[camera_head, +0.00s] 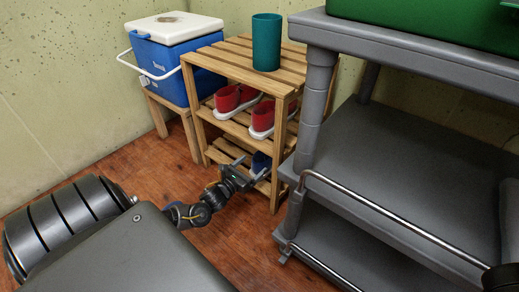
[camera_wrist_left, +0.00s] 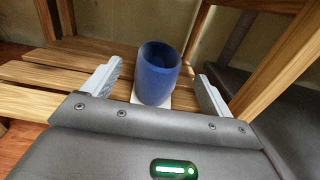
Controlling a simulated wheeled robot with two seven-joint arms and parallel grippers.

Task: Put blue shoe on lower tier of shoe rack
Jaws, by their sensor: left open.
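The blue shoe (camera_head: 261,160) stands on the slatted lower tier (camera_head: 222,152) of the wooden shoe rack (camera_head: 190,98). In the left wrist view the blue shoe (camera_wrist_left: 157,78) is upright, with a dark round opening on top and a white sole on the slats. My left gripper (camera_head: 251,168) reaches in at the front of the lower tier. It is open, with one finger on each side of the shoe and visible gaps between. The shoe is partly hidden by the gripper in the head view. My right gripper is not in view.
Red shoes (camera_head: 228,99) with white soles sit on the middle tier. A teal cup (camera_head: 267,42) stands on the rack's top. A blue cooler (camera_head: 168,62) on a wooden stand is at the left. A grey cart (camera_head: 400,150) stands close on the right. The wooden floor in front is partly clear.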

